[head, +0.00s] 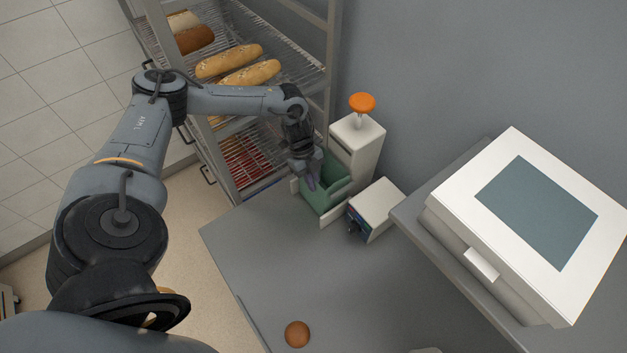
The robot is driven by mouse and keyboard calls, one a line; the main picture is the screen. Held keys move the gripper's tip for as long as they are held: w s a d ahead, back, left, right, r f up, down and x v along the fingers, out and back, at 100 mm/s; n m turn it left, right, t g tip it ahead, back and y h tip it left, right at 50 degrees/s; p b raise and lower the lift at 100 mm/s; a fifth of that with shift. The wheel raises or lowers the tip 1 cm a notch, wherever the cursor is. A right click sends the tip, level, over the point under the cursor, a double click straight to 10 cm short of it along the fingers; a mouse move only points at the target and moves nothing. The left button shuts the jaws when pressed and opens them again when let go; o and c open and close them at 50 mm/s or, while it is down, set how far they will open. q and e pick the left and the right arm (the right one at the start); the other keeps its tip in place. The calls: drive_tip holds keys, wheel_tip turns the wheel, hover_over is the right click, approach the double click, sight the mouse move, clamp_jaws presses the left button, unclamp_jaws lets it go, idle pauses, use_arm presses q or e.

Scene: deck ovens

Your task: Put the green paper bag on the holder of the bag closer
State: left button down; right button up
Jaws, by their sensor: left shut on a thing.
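The green paper bag (322,201) is at the bag closer, within its low front part, with its open top facing up. The bag closer (357,146) is a white upright device with an orange knob (362,102) on top, at the back of the grey table. My left gripper (311,181) reaches down from the left and is shut on the bag's near left rim. The holder is mostly hidden by the bag and gripper, so I cannot tell whether the bag rests fully on it. My right gripper is out of view.
A small white box (376,205) stands right of the bag closer. A large white machine with a dark panel (537,211) sits on a raised shelf at right. A wire rack with bread (249,74) stands behind left. A brown round item (297,334) lies on the grey table (270,262).

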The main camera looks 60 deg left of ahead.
use_arm(q)
drive_tip(key=shift+w+f, duration=0.25)
drive_tip(key=shift+f, duration=0.05)
drive_tip(key=shift+a, duration=0.1)
drive_tip(key=shift+f, duration=0.15)
drive_tip(key=c, duration=1.3)
unclamp_jaws()
drive_tip(key=b+v, duration=0.1)
drive_tip(key=v, duration=1.1)
drive_tip(key=shift+s, duration=0.1)
